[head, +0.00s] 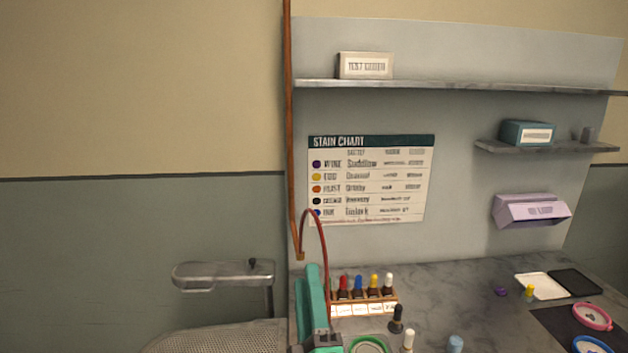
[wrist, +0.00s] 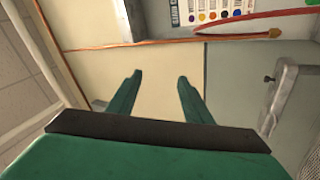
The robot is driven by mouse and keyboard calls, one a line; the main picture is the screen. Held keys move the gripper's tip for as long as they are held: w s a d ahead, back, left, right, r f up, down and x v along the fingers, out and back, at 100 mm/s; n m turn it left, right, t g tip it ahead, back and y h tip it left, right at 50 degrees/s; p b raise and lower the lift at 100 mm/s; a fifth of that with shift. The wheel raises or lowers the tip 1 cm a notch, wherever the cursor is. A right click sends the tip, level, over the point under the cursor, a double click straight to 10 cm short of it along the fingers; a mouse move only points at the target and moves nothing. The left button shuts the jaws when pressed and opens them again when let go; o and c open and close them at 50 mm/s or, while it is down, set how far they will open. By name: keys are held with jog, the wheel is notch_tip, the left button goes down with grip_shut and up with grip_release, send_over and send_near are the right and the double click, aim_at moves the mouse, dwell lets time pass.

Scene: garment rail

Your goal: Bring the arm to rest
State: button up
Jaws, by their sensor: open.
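My gripper (head: 308,290) shows at the bottom of the head view, its green fingers pointing up and away in front of the bench. The rest of my arm is below the picture. In the wrist view, my gripper (wrist: 160,82) has its two green fingers apart with nothing between them. Beyond the fingers is the cream and grey wall (wrist: 155,75).
A rack of bottles (head: 362,308) stands just right of my gripper. A red hose (head: 322,245) and copper pipe (head: 291,120) rise behind it. A metal arm board (head: 222,273) is to the left. Loose bottles stand on the marble bench (head: 450,295).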

jog(key=s+a+f+m+g+h, duration=0.2)
jog(key=s+f+m+h, duration=0.1)
jog(key=s+f+m, duration=0.85)
jog(key=s+a+f+m+g+h, duration=0.25)
jog(key=s+f+m, duration=0.45)
jog(key=f, duration=0.7)
jog(key=s+d+f+g, duration=0.1)
jog(key=s+d+f, duration=0.1)
jog(key=s, duration=0.5)
jog(key=s+d+f+n+g+y, duration=0.1)
jog(key=s+d+f, duration=0.1)
jog(key=s+f, duration=0.2)
jog(key=s+d+f+n+g+y, duration=0.1)
jog(key=s+f, duration=0.2)
jog(key=s, duration=0.7)
jog(key=shift+d, duration=0.4)
jog(key=shift+s+g, duration=0.1)
jog(key=shift+g, duration=0.15)
jog(key=c, duration=0.4)
